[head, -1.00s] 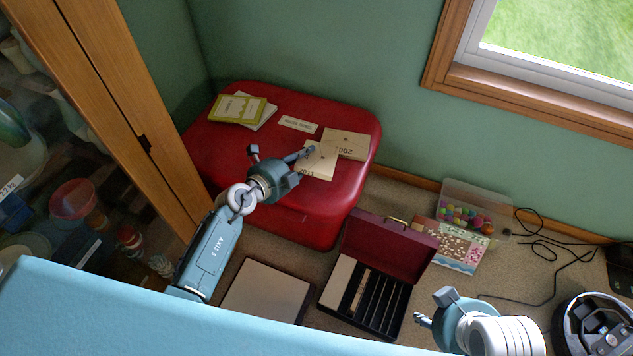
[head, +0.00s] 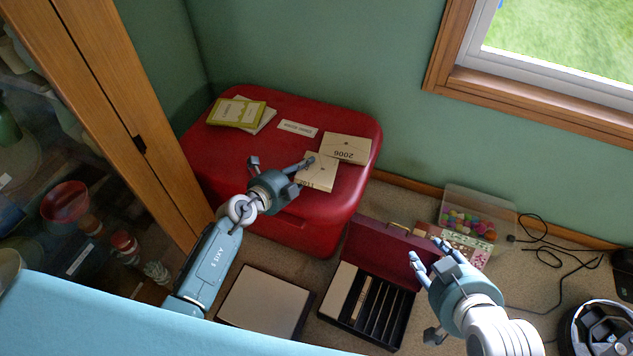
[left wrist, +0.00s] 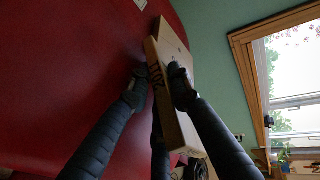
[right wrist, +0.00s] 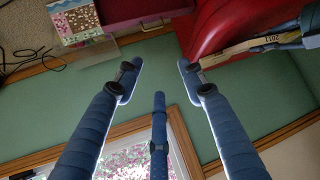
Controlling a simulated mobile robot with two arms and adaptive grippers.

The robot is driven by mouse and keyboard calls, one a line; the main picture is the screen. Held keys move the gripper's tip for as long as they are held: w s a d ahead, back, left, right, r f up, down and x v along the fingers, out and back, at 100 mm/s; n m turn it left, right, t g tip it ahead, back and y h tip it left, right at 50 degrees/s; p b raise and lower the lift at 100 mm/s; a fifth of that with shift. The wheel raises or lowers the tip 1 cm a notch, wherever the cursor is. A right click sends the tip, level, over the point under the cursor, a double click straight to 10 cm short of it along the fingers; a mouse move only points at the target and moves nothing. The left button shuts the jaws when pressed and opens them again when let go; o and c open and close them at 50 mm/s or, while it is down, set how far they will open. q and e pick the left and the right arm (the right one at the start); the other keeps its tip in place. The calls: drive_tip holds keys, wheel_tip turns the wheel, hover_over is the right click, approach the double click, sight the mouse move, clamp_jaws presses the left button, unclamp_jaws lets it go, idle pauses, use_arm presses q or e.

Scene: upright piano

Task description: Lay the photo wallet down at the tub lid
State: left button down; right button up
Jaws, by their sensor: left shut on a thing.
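The tub lid (head: 215,150) is the red top of the red tub in the head view. The cream photo wallet (head: 318,174), with an upside-down number, is at the lid's front right. My left gripper (head: 288,172) is shut on it; in the left wrist view the fingers pinch the wallet (left wrist: 178,105) close over the red surface. I cannot tell whether it touches the lid. A second cream wallet marked 2006 (head: 346,148) lies just behind it. My right gripper (head: 425,280) is open and empty, in front of the burgundy case; its spread fingers (right wrist: 158,80) show in the right wrist view.
Green and white booklets (head: 238,112) and a white label (head: 298,128) lie on the lid. On the floor are the open burgundy case (head: 390,250), a flat pale box (head: 262,302), a clear bin of coloured balls (head: 470,222) and black cables. A wood-framed cabinet stands left.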

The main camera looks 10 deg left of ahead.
idle(0.3)
use_arm(q)
drive_tip(key=c, duration=1.7)
unclamp_jaws()
drive_tip(key=shift+c, duration=0.2)
